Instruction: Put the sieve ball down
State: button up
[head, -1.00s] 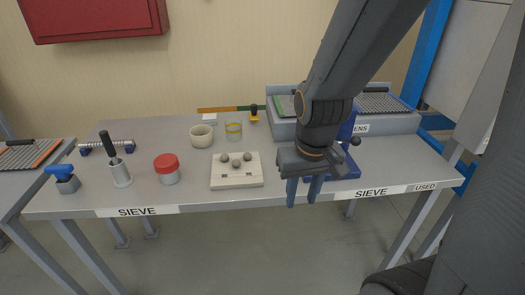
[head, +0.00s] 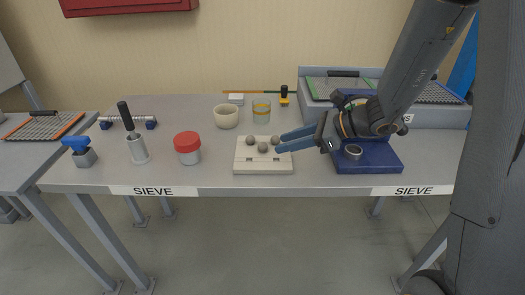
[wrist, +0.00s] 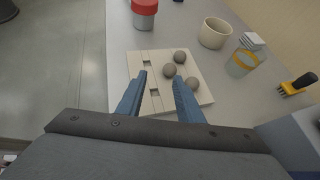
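Three grey sieve balls sit close together on a cream block (head: 263,168): a left one (head: 250,142), a front one (head: 262,147) and a right one (head: 275,140). The wrist view shows them on the right half of the block (wrist: 150,103), which has square recesses on its other half. My gripper (head: 281,141) is open, its blue fingers spread and pointing left over the block's right edge. In the wrist view, no ball is clearly gripped; one ball (wrist: 169,71) appears just beyond the fingertips, nearer the right finger. Whether a finger touches it cannot be told.
A blue stand with a metal ring (head: 368,163) lies below my wrist. A red-lidded jar (head: 187,148), cream bowl (head: 226,117) and yellow-banded glass (head: 261,112) stand around the block. A grey sieve box (head: 318,115) is behind my arm. The table front is clear.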

aim_at(268, 152)
jog(key=shift+w+d+m+t, duration=0.1)
jog(key=shift+w+m+t, duration=0.25)
jog(key=shift+w, duration=0.55)
jog(key=shift+x, duration=1)
jog(key=shift+f+p+x, duration=0.15)
jog(key=shift+p+x, duration=0.35)
jog(key=shift+x, duration=0.9)
jog(key=shift+f+p+x, duration=0.2)
jog(key=shift+p+x, duration=0.25)
jog(key=shift+x, duration=0.95)
jog(key=shift+d, duration=0.25)
grip_shut()
